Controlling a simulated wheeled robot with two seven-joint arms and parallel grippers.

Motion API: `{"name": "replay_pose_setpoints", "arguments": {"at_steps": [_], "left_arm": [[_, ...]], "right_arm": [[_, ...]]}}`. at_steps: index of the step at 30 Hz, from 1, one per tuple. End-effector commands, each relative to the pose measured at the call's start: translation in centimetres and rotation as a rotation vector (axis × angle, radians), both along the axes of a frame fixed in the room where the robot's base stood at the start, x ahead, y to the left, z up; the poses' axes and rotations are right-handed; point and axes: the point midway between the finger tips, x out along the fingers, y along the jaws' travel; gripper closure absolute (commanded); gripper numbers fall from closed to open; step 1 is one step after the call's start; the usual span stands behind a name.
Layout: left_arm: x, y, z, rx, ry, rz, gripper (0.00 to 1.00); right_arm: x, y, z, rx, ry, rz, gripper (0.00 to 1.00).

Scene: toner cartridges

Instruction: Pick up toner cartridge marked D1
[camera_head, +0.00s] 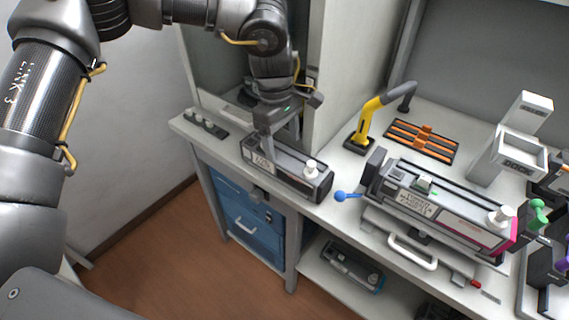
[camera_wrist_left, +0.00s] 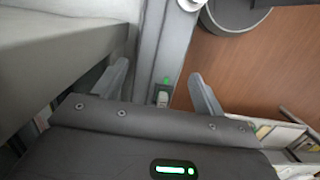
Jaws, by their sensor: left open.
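A grey and black toner cartridge (camera_head: 287,170) with a white knob lies on the left part of the bench; the text on its pale label is too small to read. My left gripper (camera_head: 272,138) points down over this cartridge's left half and partly covers it. In the left wrist view my left gripper (camera_wrist_left: 160,92) has its two fingers apart. A grey strip with a small green light shows between them; I cannot tell whether it is the cartridge. Another cartridge (camera_head: 435,205) with a magenta end sits in a holder to the right. I can make out no D1 mark. My right gripper is not in view.
A cabinet wall (camera_head: 345,70) rises close behind my left gripper. A blue drawer (camera_head: 240,215) and a lower shelf with a cartridge (camera_head: 350,265) are below the bench.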

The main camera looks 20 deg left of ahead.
Motion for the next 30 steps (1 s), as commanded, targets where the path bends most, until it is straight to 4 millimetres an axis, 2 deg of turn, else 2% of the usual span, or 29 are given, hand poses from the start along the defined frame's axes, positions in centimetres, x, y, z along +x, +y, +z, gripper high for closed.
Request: {"name": "replay_pose_setpoints", "arguments": {"at_steps": [5, 15, 23, 26, 30], "left_arm": [[0.0, 0.0, -0.4, 0.001, 0.002, 0.002, 0.29], [0.0, -0.4, -4.8, 0.000, 0.001, 0.002, 0.29], [0.0, -0.4, -5.2, 0.000, 0.000, 0.002, 0.29], [0.0, -0.4, -5.2, 0.000, 0.000, 0.002, 0.38], [0.0, -0.4, -5.2, 0.000, 0.000, 0.002, 0.57]], "right_arm": [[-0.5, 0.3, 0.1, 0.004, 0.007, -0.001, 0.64], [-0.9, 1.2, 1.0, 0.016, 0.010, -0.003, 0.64], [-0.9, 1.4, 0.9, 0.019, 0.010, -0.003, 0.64], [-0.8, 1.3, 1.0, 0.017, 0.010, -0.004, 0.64], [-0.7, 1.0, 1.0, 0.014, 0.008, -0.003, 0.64]]}}
